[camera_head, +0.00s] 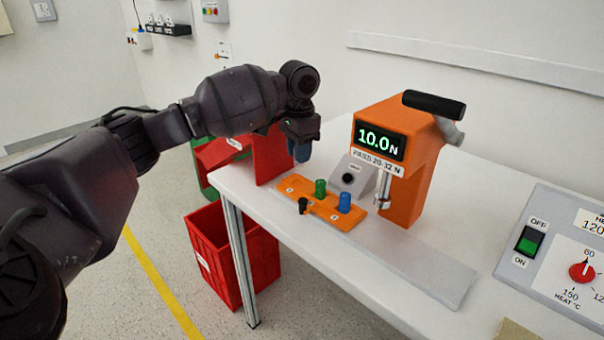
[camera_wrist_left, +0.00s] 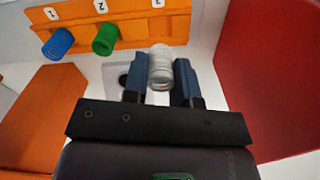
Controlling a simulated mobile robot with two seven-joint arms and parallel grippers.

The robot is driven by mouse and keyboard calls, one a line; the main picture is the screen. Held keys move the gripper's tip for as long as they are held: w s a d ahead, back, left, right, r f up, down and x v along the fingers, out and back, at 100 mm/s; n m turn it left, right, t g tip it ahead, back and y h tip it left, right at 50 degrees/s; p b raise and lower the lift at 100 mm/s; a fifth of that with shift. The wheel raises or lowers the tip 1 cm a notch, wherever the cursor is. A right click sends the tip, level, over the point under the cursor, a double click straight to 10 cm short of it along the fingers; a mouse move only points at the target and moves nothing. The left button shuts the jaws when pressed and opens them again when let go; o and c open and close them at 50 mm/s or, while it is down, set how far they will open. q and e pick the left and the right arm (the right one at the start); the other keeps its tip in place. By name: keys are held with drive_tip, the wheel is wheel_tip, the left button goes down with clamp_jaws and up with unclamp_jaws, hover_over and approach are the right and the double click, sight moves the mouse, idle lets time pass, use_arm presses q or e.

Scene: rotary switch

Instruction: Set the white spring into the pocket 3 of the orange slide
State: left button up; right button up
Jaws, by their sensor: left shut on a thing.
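The orange slide (camera_head: 333,212) lies on the white bench before the press; it also shows at the top of the left wrist view (camera_wrist_left: 165,28), with labels 1, 2 and 3. A blue spring (camera_head: 344,201) stands by label 1 and a green spring (camera_head: 320,188) by label 2. No spring shows by label 3 (camera_wrist_left: 158,3). My left gripper (camera_head: 302,152) is above the bench, beyond the slide's left end. In the left wrist view its blue fingers (camera_wrist_left: 160,85) are shut on the white spring (camera_wrist_left: 160,62). The head view hides this spring. My right gripper is out of view.
The orange press (camera_head: 410,185) with a 10.0 N display stands right of the slide. A red panel (camera_head: 269,158) stands near my left gripper. A grey rail (camera_head: 430,273) runs along the bench front.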

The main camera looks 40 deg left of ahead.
sight(299, 166)
use_arm(q)
drive_tip(key=shift+f, duration=0.55)
wheel_tip(299, 166, down, 3)
drive_tip(key=shift+f+b, duration=0.1)
drive_tip(key=shift+b, duration=0.5)
drive_tip(key=shift+f, duration=0.85)
drive_tip(key=shift+r, duration=0.25)
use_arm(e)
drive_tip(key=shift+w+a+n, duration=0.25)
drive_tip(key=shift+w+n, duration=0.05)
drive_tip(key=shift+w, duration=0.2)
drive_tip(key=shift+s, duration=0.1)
use_arm(q)
drive_tip(key=o, duration=0.9)
drive_tip(key=shift+f, duration=0.2)
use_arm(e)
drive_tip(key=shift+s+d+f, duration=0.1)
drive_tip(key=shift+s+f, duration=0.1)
use_arm(q)
drive_tip(key=shift+r, duration=0.1)
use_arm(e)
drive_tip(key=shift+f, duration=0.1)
